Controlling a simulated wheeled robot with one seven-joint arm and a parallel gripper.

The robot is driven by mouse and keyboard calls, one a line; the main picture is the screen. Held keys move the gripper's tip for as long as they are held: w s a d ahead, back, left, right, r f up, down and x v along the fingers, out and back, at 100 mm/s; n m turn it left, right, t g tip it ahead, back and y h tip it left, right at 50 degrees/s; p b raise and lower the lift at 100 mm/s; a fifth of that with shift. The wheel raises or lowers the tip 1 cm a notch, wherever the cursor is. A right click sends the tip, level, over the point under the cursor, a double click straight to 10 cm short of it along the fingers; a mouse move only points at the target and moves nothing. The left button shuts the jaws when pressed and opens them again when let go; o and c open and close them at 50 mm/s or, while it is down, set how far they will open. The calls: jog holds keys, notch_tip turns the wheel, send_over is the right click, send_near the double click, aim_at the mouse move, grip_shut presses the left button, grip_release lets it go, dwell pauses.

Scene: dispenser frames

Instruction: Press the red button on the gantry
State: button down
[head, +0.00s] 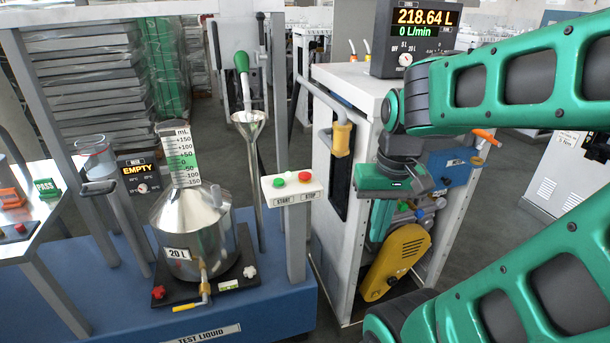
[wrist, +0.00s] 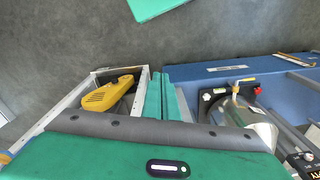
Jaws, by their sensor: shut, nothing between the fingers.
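The red button (head: 305,176) sits on the right of a small white box (head: 291,194) on a grey post, above the label STOP. A green button (head: 279,183) is on the left of that box, above START. My gripper (head: 377,236) points down to the right of the box, apart from it, in front of the white dispenser cabinet. Its two teal fingers are together and empty, as the wrist view (wrist: 166,97) also shows. I cannot make out the button box in the wrist view.
The dispenser cabinet (head: 335,215) with a yellow nozzle (head: 341,138) and yellow pulley cover (head: 397,262) stands right of the post. A steel 20 L measuring can (head: 205,230) and a funnel (head: 249,124) stand left. The blue platform (head: 258,315) lies below.

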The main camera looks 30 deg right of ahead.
jog(key=w+d+r+t, duration=0.1)
jog(key=w+r+t, duration=0.1)
jog(key=w, duration=0.8)
jog(key=w+d+r+t, duration=0.1)
jog(key=w+d+t, duration=0.1)
jog(key=w, duration=0.7)
notch_tip(320, 180, up, 5)
jog(key=n+t+y, duration=0.1)
jog(key=t+y, duration=0.2)
jog(key=t, duration=0.1)
send_over(308, 175)
jog(key=shift+w+f, duration=0.1)
jog(key=shift+f, duration=4.4)
jog(key=shift+f, duration=0.1)
jog(key=shift+d+f, duration=0.1)
jog(key=shift+f, duration=0.2)
